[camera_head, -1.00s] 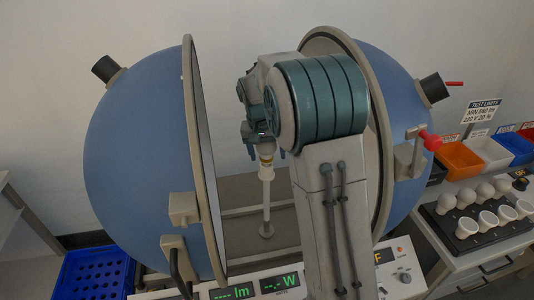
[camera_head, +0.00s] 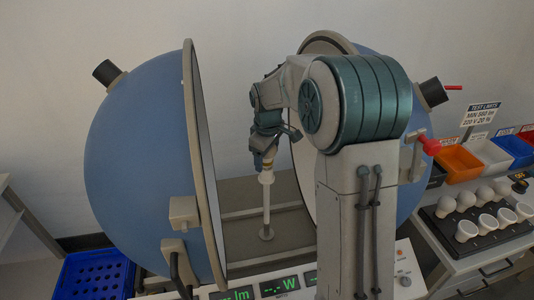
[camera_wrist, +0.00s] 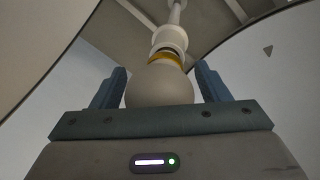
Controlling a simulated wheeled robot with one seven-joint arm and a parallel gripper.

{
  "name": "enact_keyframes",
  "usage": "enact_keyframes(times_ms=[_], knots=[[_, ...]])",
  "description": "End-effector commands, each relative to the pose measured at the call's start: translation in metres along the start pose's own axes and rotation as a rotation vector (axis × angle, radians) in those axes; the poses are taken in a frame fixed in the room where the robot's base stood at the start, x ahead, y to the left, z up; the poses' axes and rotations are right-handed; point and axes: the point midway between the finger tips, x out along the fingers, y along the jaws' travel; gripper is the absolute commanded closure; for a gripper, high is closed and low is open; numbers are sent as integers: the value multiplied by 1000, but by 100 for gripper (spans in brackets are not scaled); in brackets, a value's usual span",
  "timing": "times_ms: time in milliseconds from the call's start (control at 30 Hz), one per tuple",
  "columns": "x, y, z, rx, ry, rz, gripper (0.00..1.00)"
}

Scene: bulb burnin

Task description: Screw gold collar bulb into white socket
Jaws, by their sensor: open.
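The bulb (camera_wrist: 158,88) is a pale globe with a gold collar (camera_wrist: 166,57). It stands in line with the white socket (camera_wrist: 170,38), the collar at the socket's mouth; how deep it sits I cannot tell. In the head view the socket (camera_head: 266,178) tops a thin white post between two sphere halves. My gripper (camera_wrist: 160,68) is open, one blue finger on each side of the globe, with little or no gap visible. In the head view my gripper (camera_head: 263,150) is above the socket and hides most of the globe.
The blue left sphere half (camera_head: 140,165) and right half (camera_head: 398,75) stand close on both sides of my arm. A meter panel (camera_head: 280,283) lies in front. At right are a black tray (camera_head: 440,236) of bulbs and coloured bins (camera_head: 460,160). A blue crate (camera_head: 92,275) stands lower left.

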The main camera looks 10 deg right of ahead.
Motion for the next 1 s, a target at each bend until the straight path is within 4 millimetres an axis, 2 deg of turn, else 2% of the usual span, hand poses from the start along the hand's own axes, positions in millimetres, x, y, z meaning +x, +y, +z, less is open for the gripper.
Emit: enact_keyframes(times_ms=[500, 933, 967, 1000], knots=[[-1, 1, 0, -476, 67, -48, 31], [0, 1, -1, -503, 71, -50, 31], [0, 1, -1, -503, 71, -50, 34], [0, 1, -1, -503, 71, -49, 45]])
